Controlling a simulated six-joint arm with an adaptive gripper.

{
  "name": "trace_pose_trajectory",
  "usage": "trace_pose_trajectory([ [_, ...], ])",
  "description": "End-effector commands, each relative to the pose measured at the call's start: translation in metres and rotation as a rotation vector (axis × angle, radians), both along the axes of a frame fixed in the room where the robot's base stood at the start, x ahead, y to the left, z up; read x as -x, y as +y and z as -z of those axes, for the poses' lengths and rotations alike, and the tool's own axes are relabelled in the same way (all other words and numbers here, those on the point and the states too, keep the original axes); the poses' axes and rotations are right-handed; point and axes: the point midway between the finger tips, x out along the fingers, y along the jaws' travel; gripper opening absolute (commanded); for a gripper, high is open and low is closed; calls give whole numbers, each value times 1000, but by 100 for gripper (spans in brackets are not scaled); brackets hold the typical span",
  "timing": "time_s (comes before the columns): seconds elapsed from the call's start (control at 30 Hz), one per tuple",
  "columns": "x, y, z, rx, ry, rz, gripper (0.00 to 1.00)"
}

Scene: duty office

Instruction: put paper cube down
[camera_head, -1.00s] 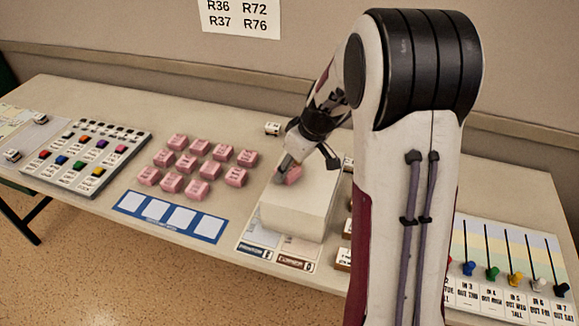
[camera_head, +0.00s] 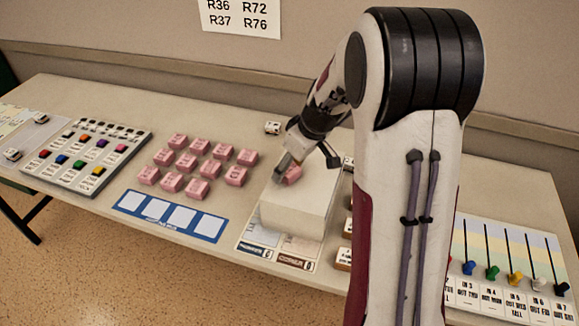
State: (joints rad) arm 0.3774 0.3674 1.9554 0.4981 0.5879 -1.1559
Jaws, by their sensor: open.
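The two fingers are spread apart. A small pink piece (camera_head: 292,174) shows between the fingers at the cube's top. I cannot tell whether the fingers touch it or the cube. The cube's back side is hidden.
Several pink blocks (camera_head: 197,168) and a blue strip with white squares (camera_head: 172,215) lie to the left. A button panel (camera_head: 87,157) is farther left. Small labelled blocks (camera_head: 345,228) stand close on the right, partly behind my arm. A slider board (camera_head: 510,265) is at far right.

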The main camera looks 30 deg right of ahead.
Motion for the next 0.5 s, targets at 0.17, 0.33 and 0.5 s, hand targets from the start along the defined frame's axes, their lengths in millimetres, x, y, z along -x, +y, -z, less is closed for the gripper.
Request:
trace_pose_trajectory([
  [0.17,4,-2,-12,0,-2,0,52],
  [0.33,11,-5,-30,1,-3,1,52],
  [0.5,20,-9,-52,1,-3,0,52],
])
